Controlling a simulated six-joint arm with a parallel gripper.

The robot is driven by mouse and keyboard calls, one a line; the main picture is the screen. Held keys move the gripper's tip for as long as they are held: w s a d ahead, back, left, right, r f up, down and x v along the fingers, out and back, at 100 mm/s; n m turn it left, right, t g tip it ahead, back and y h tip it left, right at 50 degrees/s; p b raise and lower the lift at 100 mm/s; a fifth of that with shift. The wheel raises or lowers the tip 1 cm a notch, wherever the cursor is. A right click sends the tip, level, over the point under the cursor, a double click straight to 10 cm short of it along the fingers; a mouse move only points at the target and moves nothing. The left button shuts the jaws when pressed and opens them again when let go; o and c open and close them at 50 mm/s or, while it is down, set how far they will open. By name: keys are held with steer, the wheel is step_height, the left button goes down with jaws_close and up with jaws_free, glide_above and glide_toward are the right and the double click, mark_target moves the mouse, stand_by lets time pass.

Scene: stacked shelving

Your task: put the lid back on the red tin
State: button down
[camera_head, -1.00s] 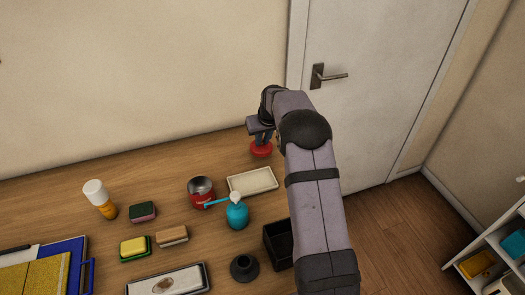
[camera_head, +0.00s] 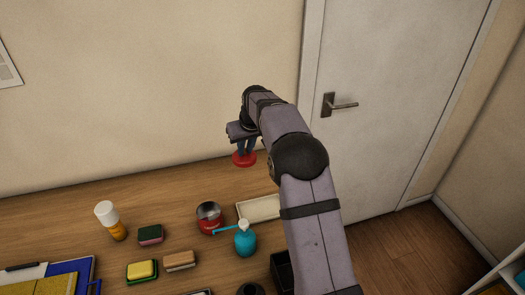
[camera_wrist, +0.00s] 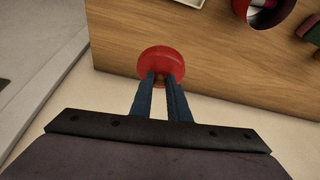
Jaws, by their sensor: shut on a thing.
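The red tin (camera_head: 211,223) stands open on the wooden table, with its dark inside showing; in the wrist view part of it (camera_wrist: 281,16) shows at the top right. My gripper (camera_head: 245,152) is shut on the red lid (camera_head: 243,160), a round disc held below the fingers. In the wrist view the fingertips (camera_wrist: 161,82) meet at the lid (camera_wrist: 160,60). The lid is apart from the tin, behind it and to its right in the head view, near the table's back edge. The arm does not cover the tin.
A cream tray (camera_head: 258,208) lies right of the tin, and a blue spray bottle (camera_head: 245,240) stands in front with its nozzle pointing toward the tin. The wall rises behind the table.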

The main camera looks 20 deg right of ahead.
steer(key=s+a+f+n+g+y+p, duration=0.2)
steer(key=s+a+f+n+y, duration=0.1)
steer(key=s+a+n, duration=0.8)
steer(key=shift+s+a+f+g, duration=0.4)
steer(key=shift+s+a, duration=0.55)
steer(key=shift+a, duration=0.65)
steer(key=shift+f, duration=0.15)
steer(key=shift+f, duration=0.15)
steer(key=shift+f+b, duration=1.2)
steer(key=shift+f, duration=0.1)
steer(key=shift+b, duration=0.6)
steer(key=shift+f+b, duration=0.15)
steer(key=shift+b, duration=0.45)
stand_by(0.8)
